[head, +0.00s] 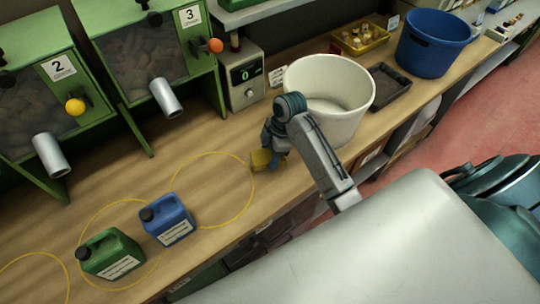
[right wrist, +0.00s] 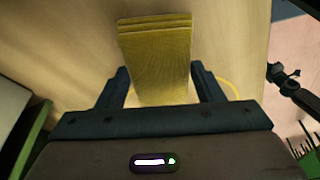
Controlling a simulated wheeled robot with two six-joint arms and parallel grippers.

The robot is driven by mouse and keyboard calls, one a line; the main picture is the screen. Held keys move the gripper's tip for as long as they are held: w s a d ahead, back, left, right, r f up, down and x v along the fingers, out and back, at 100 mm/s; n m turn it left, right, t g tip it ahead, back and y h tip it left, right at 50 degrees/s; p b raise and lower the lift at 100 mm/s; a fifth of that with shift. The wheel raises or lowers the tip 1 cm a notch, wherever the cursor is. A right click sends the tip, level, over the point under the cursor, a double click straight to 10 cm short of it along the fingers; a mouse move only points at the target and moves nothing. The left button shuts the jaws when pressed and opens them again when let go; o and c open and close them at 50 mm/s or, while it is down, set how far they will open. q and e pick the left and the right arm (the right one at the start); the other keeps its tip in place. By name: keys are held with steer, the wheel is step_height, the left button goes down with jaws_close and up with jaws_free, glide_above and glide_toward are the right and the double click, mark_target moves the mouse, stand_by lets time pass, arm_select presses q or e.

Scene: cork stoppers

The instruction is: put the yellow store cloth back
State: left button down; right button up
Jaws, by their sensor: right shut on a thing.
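The yellow store cloth (right wrist: 158,62) is a folded, layered yellow pad. It shows between the fingers of my right gripper (right wrist: 165,88) in the right wrist view. In the head view the cloth (head: 261,160) is a small yellow patch beside my right gripper (head: 269,156), at the right edge of a yellow ring on the bench. My right gripper is shut on the cloth. I cannot tell whether the cloth touches the bench. My left gripper is not in view.
A cream bucket (head: 354,120) stands just right of my right gripper. A blue can (head: 167,219) and a green can (head: 110,255) stand at the left. Behind are green bins 2 (head: 40,98) and 3 (head: 155,65). A dark tray (head: 389,87) and blue tub (head: 432,45) are farther right.

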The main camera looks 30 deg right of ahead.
step_height(320, 180, down, 3)
steer(key=shift+r+p, duration=0.1)
steer(key=shift+p, duration=0.8)
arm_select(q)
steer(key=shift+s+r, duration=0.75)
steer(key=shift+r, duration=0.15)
arm_select(e)
steer(key=shift+f, duration=0.35)
steer(key=shift+f, duration=0.2)
steer(key=o, duration=0.9)
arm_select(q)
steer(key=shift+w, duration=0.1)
arm_select(e)
steer(key=shift+o, duration=0.2)
steer(key=shift+r, duration=0.15)
